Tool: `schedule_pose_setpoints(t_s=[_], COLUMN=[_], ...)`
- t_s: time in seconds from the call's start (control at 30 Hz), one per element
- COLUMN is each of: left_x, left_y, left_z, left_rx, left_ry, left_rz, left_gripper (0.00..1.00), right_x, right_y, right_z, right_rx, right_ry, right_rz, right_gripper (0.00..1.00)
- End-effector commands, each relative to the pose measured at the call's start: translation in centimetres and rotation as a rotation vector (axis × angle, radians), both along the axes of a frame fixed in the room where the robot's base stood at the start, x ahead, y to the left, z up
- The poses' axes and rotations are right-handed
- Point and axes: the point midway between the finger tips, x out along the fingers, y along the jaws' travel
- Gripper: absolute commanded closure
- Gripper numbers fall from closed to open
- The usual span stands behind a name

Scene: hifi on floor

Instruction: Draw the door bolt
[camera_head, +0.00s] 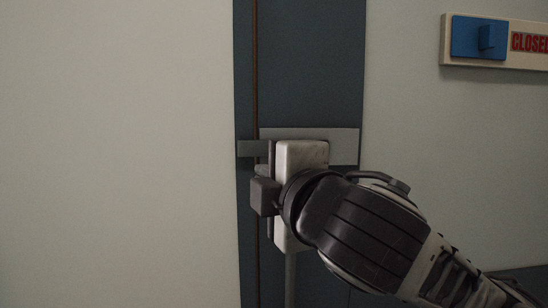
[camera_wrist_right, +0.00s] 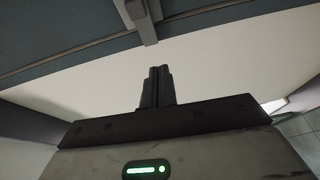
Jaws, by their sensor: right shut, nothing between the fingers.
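A grey metal door bolt (camera_head: 252,148) lies level across the dark door edge in the head view, in line with a lighter grey plate (camera_head: 344,143). Its middle is hidden behind my right gripper. My right gripper (camera_head: 263,197) is just below and in front of the bolt, pointing left, its fingers together and empty. In the right wrist view the shut fingers (camera_wrist_right: 157,85) stand upright, apart from a grey bracket-like piece (camera_wrist_right: 140,18) at the top. I cannot tell whether this is the bolt's handle. My left gripper is in neither view.
A sign reading "CLOSED" (camera_head: 528,43) with a blue slider (camera_head: 478,38) is on the wall at upper right. The dark vertical strip (camera_head: 310,70) has a thin brown seam. A broad pale panel (camera_head: 115,150) on the left is bare.

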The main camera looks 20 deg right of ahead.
Motion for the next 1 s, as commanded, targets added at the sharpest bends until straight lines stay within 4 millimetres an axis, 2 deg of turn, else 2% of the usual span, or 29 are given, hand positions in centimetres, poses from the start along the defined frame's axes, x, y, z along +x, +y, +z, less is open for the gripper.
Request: schedule_pose_setpoints(t_s=[0.1,0.43,0.57,0.67,1.0], left_x=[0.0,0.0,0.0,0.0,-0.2], left_y=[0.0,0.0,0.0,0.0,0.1], left_z=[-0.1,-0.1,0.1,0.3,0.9], left_rx=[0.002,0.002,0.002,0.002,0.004], left_ry=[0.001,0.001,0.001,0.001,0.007], left_rz=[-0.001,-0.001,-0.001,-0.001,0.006], left_gripper=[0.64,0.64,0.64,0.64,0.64], right_x=[-0.4,-0.4,0.4,1.8,9.0], right_y=[-0.4,-0.4,-0.4,-0.4,0.1], right_z=[1.0,1.1,1.1,1.1,1.3], right_rx=[-0.030,-0.030,-0.029,-0.029,-0.028], right_ry=[-0.022,-0.023,-0.021,-0.020,-0.020], right_rz=[-0.021,-0.023,-0.023,-0.025,-0.025], right_gripper=[1.00,1.00,1.00,1.00,1.00])
